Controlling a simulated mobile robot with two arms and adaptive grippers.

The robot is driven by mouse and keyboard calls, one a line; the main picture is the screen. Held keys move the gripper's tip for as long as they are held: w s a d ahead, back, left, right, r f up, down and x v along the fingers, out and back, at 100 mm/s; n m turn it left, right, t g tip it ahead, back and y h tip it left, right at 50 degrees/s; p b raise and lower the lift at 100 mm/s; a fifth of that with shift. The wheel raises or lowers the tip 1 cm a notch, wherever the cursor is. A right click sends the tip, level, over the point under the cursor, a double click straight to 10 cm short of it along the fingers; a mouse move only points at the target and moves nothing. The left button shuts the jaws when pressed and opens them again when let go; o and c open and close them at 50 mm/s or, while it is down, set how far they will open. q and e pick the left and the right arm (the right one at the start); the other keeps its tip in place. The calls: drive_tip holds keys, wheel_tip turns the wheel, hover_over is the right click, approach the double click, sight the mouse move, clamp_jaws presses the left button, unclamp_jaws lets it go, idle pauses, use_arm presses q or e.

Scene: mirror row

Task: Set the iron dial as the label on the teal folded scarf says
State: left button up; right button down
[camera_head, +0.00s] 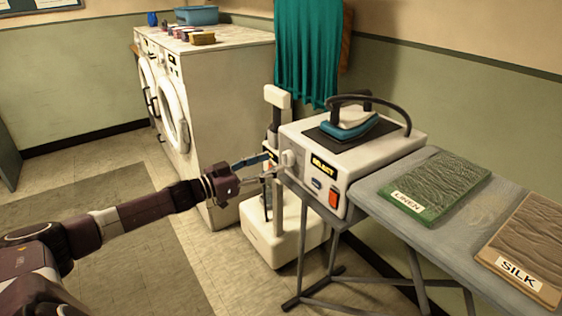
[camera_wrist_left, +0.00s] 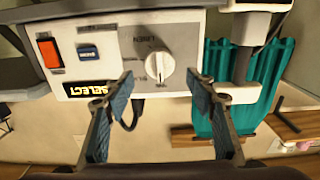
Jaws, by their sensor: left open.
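The white iron dial (camera_wrist_left: 159,68) is on the front panel of the white iron station (camera_head: 310,138). It also shows at the panel's left end in the head view (camera_head: 288,159). In the wrist view the panel is upside down; LINEN is printed near the dial, and other marks are too small to read. My left gripper (camera_head: 270,163) is open in front of the dial, one finger on each side; contact cannot be told. A green folded cloth (camera_head: 447,180) carries a LINEN label; a brown one (camera_head: 535,235) reads SILK. My right gripper is out of view.
The iron (camera_head: 352,125) rests on top of the station. The panel has a display reading SELECT (camera_head: 322,165) and a red switch (camera_head: 334,198). A teal cloth (camera_head: 307,50) hangs behind. A white post on a boxy base (camera_head: 275,232) stands beside the grey board (camera_head: 390,200).

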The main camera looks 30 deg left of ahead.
sight(287, 159)
use_arm(q)
drive_tip(key=shift+x, duration=2.25)
drive_tip(key=shift+c, duration=0.2)
drive_tip(key=c, duration=1.1)
